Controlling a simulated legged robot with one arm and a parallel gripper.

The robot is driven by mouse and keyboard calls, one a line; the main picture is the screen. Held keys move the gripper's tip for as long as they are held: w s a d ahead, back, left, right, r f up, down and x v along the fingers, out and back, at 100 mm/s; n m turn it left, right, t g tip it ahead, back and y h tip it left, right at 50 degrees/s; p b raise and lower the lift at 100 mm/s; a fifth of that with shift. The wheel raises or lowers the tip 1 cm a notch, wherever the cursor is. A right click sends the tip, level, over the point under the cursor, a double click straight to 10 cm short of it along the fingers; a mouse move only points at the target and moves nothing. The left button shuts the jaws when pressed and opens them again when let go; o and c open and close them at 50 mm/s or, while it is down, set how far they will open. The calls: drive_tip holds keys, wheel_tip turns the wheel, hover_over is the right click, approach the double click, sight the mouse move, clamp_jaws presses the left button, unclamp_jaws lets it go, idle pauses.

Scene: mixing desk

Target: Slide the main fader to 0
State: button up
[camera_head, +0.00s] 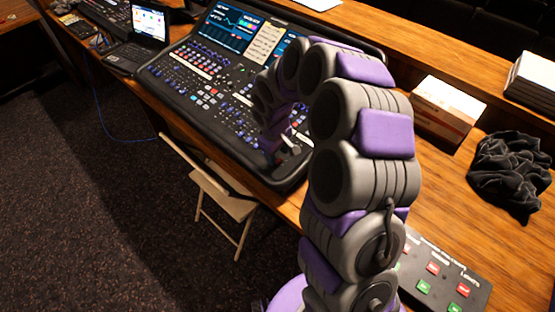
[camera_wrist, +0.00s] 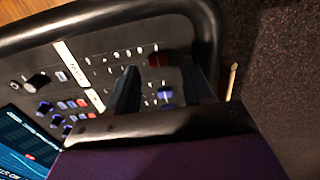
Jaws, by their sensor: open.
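The mixing desk (camera_head: 160,88) is a black console with sliders, coloured buttons and lit screens. My gripper (camera_head: 290,145) is over its near right corner in the head view. In the wrist view my gripper (camera_wrist: 160,68) is open, with a dark finger on each side. A red fader cap (camera_wrist: 157,59) shows between and just beyond the fingertips, and a blue cap (camera_wrist: 165,95) lies between the fingers, nearer the palm. I cannot tell for sure which is the main fader, or whether a finger touches either cap. My arm hides part of the desk in the head view.
The desk's raised padded rim (camera_wrist: 205,30) runs close beside the right finger. A folding chair (camera_head: 225,195) stands in front. A laptop (camera_head: 140,40) is at left; a cardboard box (camera_head: 445,108), black cloth (camera_head: 512,170) and button panel (camera_head: 445,280) are at right.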

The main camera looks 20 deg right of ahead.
sight(280, 161)
drive_tip(key=shift+w+d+f, duration=0.1)
drive_tip(key=shift+d+f, duration=0.2)
drive_tip(key=shift+f, duration=0.45)
drive_tip(key=shift+d+f, duration=0.25)
drive_tip(key=shift+f, duration=0.45)
drive_tip(key=shift+a, duration=0.3)
drive_tip(key=shift+c, duration=0.8)
drive_tip(key=shift+d, duration=0.1)
clamp_jaws()
